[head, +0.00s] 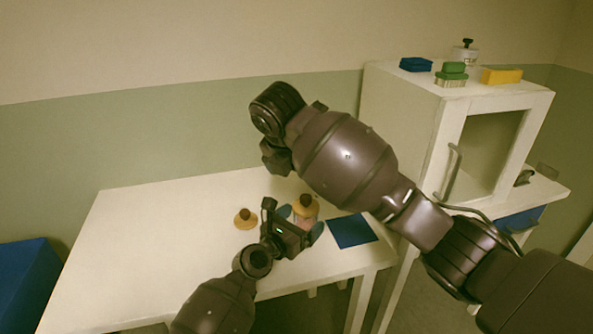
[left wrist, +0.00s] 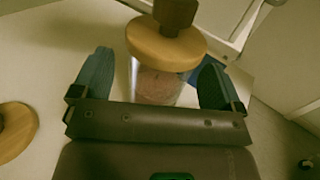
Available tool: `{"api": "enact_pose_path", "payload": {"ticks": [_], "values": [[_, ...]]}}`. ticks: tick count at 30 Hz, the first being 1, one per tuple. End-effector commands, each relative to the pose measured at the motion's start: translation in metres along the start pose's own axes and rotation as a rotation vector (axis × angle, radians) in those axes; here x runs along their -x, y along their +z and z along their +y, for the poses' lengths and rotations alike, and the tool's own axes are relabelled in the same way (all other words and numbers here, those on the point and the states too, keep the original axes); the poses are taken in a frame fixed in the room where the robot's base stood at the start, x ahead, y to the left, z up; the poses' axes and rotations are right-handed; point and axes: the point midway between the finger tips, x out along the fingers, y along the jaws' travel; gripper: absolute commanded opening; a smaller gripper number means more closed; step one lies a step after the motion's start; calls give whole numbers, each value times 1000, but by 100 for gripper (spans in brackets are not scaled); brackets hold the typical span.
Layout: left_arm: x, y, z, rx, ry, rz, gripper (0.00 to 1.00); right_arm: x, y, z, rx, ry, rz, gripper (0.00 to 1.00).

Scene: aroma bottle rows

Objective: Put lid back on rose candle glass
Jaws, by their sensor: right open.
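A clear glass with pinkish contents (left wrist: 158,86) stands on the white table. A round wooden lid with a brown knob (left wrist: 165,42) sits on top of it; this lid also shows in the head view (head: 306,207). My left gripper (head: 303,217) has its two blue fingers spread on either side of the glass, with small gaps visible in the left wrist view (left wrist: 153,82). A second wooden lid with a dark knob (head: 245,219) lies on the table to the left. My right gripper (head: 276,157) is up above the table's back; its fingertips are hidden.
A blue mat (head: 352,231) lies right of the glass. A white cabinet (head: 405,125) stands at the right, with blue, green and yellow items and a jar (head: 465,53) on top. The table's left half (head: 140,250) is clear. My right arm crosses above the table.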

Motion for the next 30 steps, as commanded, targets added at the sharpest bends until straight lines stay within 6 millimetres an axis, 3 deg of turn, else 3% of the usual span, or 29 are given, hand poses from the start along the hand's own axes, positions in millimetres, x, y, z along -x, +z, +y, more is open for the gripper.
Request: {"api": "enact_pose_path", "payload": {"ticks": [11, 21, 30], "values": [[8, 0, 0, 0, 1, 1, 92, 5, 1, 0, -1, 2, -4, 97], [60, 2, 0, -1, 1, -1, 92, 29, 9, -1, -5, 13, -28, 97], [99, 1, 0, -1, 0, 0, 92, 39, 12, -2, -7, 17, -36, 97]]}}
